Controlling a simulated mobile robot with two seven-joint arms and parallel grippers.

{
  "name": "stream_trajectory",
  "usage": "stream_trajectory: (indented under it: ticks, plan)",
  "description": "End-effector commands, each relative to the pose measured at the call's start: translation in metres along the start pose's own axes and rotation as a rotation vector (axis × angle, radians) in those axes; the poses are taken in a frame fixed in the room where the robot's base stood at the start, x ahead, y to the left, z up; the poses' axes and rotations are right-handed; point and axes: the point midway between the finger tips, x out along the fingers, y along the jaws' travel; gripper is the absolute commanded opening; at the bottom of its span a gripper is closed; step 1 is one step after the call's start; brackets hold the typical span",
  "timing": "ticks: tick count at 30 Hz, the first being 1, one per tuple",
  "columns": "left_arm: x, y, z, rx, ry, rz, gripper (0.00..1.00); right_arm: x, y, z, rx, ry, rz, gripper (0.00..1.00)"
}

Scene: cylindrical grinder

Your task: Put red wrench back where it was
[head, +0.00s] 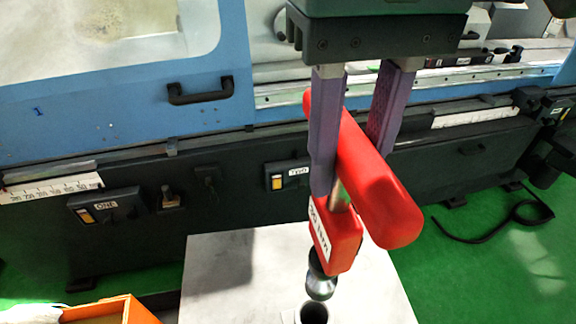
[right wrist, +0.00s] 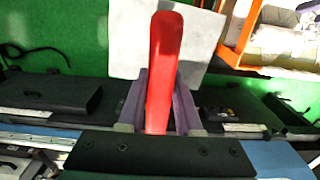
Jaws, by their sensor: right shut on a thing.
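The red wrench (head: 385,190) has a thick red handle, a short silver shaft and a red block with a white label. Below the block is a rounded metal end (head: 320,283). My right gripper (head: 350,170) is shut on the wrench, with its purple fingers on either side of the red handle. In the right wrist view the red wrench (right wrist: 163,70) stands out between the fingers of my right gripper (right wrist: 160,100). The metal end hangs just above a dark round holder (head: 313,313) at the bottom of the head view; whether they touch is unclear. My left gripper is out of view.
A pale grey table top (head: 230,275) lies below the wrench. An orange crate (head: 140,312) stands at lower left. The blue and black grinder (head: 120,110) runs behind, with handles and switches. Green floor (head: 480,260) with a black cable is at right.

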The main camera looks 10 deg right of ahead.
Motion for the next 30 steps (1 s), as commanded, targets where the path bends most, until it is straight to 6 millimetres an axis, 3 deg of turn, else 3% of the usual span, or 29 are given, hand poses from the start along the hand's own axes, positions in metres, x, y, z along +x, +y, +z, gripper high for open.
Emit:
stream_trajectory:
  ticks: [4,15,30]
  plan:
    - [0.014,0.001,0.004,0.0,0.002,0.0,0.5,0.035,-0.001,0.002,0.004,-0.008,-0.001,0.0]
    - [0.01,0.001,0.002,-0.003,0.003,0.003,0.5,0.13,0.0,0.002,0.002,-0.005,0.003,0.0]
    - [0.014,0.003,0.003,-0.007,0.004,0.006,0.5,0.192,-0.001,0.001,0.0,-0.002,0.0,0.0]
